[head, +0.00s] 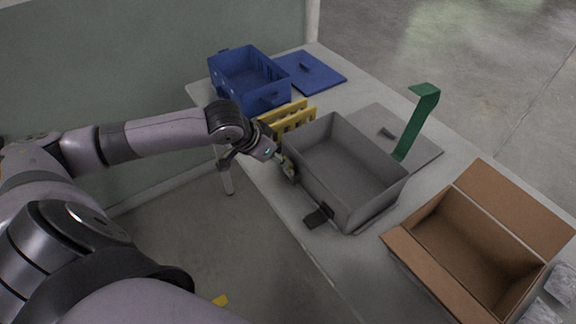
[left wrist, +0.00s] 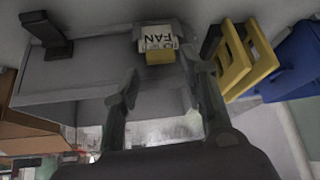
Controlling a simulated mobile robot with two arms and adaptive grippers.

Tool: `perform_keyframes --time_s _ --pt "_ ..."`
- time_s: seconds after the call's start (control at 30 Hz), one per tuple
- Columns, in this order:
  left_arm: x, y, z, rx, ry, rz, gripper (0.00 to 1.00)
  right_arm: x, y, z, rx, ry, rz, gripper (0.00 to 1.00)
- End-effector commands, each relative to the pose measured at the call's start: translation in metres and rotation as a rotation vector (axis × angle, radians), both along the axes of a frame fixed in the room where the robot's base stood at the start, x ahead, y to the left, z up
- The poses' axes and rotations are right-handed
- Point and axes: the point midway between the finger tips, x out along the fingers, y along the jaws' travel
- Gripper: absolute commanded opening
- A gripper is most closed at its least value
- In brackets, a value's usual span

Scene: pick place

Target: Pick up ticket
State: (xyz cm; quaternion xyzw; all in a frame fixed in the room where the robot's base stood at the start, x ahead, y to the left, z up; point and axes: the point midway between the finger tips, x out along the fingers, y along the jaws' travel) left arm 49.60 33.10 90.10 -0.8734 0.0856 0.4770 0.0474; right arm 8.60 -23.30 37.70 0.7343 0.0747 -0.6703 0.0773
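The ticket (left wrist: 158,40) is a white label with dark upside-down letters reading FAN and a yellow lower part. In the left wrist view it sits at the wall of the grey box (left wrist: 90,75), upper middle. My left gripper (left wrist: 168,95) has its two fingers spread apart, with the ticket beyond and above the gap between them. In the head view my left gripper (head: 286,166) is close beside the near left side of the grey box (head: 345,205). I cannot make out the ticket in the head view. My right gripper is not in view.
A yellow rack (head: 290,118) stands close to the gripper, between the grey box and a blue crate (head: 240,75). A dark latch (head: 318,215) juts from the box. A cardboard box (head: 415,262), a green bracket (head: 412,125) and a grey lid (head: 365,117) share the table.

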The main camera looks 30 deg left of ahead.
Motion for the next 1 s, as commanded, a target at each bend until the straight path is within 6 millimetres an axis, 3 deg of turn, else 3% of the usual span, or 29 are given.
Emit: perform_keyframes --time_s 0.3,0.63,0.9,1.0 --pt "0.029 -0.007 -0.029 -0.004 0.001 0.0 0.39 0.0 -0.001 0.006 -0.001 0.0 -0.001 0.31" --pt "0.033 -0.007 -0.037 -0.001 0.0 -0.001 0.39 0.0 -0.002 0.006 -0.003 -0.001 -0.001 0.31" --pt "0.033 -0.007 -0.037 -0.001 0.001 -0.001 0.23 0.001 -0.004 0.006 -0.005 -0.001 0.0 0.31" --pt "0.033 -0.007 -0.037 -0.001 0.001 -0.001 0.23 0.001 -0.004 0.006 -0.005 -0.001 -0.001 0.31"
